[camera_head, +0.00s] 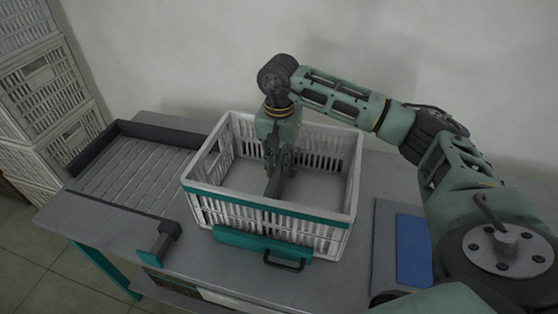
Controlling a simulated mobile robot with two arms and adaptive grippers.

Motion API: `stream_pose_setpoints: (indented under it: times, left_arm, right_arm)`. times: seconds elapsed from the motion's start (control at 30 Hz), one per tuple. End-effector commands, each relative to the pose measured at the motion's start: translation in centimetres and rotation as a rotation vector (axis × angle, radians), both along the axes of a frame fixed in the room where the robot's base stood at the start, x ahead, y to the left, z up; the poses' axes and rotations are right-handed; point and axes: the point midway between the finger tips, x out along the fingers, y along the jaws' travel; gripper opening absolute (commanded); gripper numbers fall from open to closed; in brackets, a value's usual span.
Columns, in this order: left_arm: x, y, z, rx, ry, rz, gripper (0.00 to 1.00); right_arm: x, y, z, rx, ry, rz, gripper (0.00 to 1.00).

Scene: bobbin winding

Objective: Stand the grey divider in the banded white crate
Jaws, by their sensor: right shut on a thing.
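The white crate (333,232) with a teal band stands upright on the grey table, its open top facing up. My right gripper (276,163) points down inside the crate, near its middle. It is shut on the dark grey divider (274,187), which shows as a narrow, nearly edge-on strip between the fingers and the crate's front wall. The divider's lower part is hidden behind the front wall, so I cannot tell whether it touches the floor. My left gripper is not in view.
A slatted tray (128,181) with dark rims lies left of the crate. A teal bar (240,240) and a black handle (284,264) are at the crate's front. A blue panel (412,250) lies at right. White crates (52,98) are stacked at far left.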

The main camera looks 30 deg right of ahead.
Motion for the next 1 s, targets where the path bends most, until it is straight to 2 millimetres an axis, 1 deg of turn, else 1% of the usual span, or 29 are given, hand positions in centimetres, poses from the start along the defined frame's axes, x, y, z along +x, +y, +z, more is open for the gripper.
stream_pose_setpoints:
  times: [0.2,0.23,0.4,0.47,0.7,0.8,0.87,0.97,1.0]
  left_arm:
    - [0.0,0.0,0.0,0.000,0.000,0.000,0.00]
    - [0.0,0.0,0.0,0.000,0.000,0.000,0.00]
    - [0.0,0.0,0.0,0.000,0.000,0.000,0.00]
    - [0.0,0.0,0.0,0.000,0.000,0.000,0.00]
    - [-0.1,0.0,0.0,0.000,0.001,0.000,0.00]
    - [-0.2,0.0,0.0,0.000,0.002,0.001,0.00]
    - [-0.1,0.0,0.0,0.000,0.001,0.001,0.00]
    - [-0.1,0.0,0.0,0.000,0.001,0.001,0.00]
    - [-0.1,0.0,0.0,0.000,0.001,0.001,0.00]
  right_arm:
    - [0.0,0.0,0.1,0.000,0.000,0.000,0.00]
    - [0.0,0.0,0.1,0.000,0.000,0.000,0.16]
    - [0.0,0.0,0.0,0.000,0.000,0.000,0.31]
    - [0.0,0.0,0.0,0.000,0.000,0.000,0.36]
    - [0.0,0.0,0.0,-0.001,0.001,0.000,0.36]
    - [0.0,0.0,0.3,-0.001,-0.001,0.000,0.36]
    - [0.1,0.0,0.9,-0.001,-0.002,0.000,0.36]
    - [0.1,0.0,2.4,0.000,-0.004,0.000,0.36]
    - [0.1,0.0,3.3,0.000,-0.004,0.001,0.36]
